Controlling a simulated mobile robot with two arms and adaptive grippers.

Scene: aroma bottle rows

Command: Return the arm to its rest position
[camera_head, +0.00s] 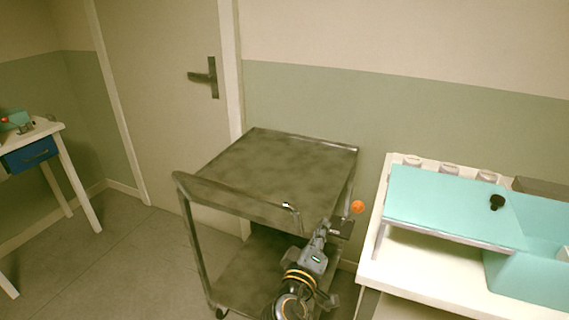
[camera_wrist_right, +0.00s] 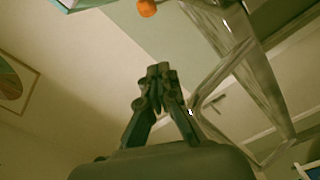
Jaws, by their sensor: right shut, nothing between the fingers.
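My right arm reaches up from the bottom of the head view, in front of the grey metal trolley (camera_head: 290,160). Its gripper (camera_head: 325,228) is beside the trolley's near right corner, and I cannot tell whether it touches the trolley. In the right wrist view the gripper's dark fingers (camera_wrist_right: 160,72) meet at their tips, shut and empty. The trolley's metal frame (camera_wrist_right: 232,65) shows to their right in that view. My left gripper is in neither view.
A small orange round object (camera_head: 357,207) is between trolley and white table (camera_head: 420,277); it also shows in the wrist view (camera_wrist_right: 147,8). That table holds a turquoise board (camera_head: 445,205), several pale round-topped items behind it and a black item (camera_head: 497,202). A door (camera_head: 165,80) stands behind.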

